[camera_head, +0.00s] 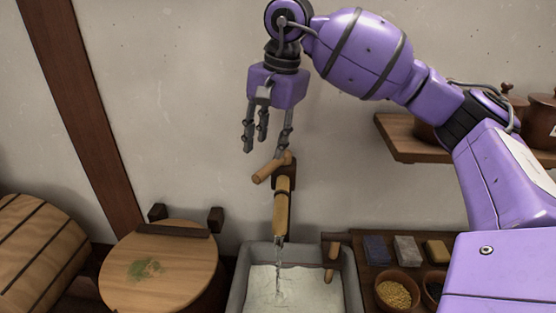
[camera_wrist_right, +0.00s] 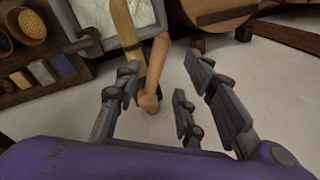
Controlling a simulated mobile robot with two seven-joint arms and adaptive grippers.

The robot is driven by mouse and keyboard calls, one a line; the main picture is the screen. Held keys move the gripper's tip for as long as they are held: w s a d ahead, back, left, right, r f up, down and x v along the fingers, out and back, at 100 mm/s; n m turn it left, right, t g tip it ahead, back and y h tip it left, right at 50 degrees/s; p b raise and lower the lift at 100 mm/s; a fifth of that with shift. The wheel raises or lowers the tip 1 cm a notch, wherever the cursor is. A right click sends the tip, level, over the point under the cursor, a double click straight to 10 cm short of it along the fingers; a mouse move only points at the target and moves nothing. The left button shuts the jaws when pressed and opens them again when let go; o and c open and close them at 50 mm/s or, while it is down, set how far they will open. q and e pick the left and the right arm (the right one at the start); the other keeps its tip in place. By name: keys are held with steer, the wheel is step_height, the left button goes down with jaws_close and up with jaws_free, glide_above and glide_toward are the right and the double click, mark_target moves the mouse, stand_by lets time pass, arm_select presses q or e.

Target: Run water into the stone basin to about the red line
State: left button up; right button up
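A wooden spout (camera_head: 281,210) on the wall runs a thin stream of water (camera_head: 278,262) into the stone basin (camera_head: 237,290). Pale, rippled water seems to lie in the basin; its depth is hard to judge. A thin reddish line (camera_head: 303,265) shows faintly along the back inner wall. The wooden tap handle (camera_head: 266,172) sits turned sideways on top of the spout. My right gripper (camera_head: 266,147) hangs just above the handle, fingers spread and empty. In the right wrist view the handle (camera_wrist_right: 157,65) shows between and beyond the open fingers. My left gripper is out of view.
A round wooden lid (camera_head: 180,265) on a tub stands left of the basin, with a barrel (camera_head: 38,255) farther left. On the right, a rack holds small blocks (camera_head: 407,249) and a bowl of grain (camera_head: 394,292). A wall shelf (camera_head: 405,140) bears brown pots.

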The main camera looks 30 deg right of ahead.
mark_target(264, 169)
step_height(264, 169, down, 2)
steer(key=shift+s+f, duration=0.1)
steer(key=shift+f, duration=0.15)
steer(key=f, duration=0.2)
steer(key=w+f, duration=0.1)
steer(key=shift+a+f, duration=0.3)
steer(key=shift+f, duration=0.05)
steer(key=shift+w+f, duration=0.1)
steer(key=shift+f, duration=0.5)
steer(key=c, duration=0.8)
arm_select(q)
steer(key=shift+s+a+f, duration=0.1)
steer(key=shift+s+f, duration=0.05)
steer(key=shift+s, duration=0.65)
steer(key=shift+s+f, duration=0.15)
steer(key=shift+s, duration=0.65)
arm_select(e)
jaws_close()
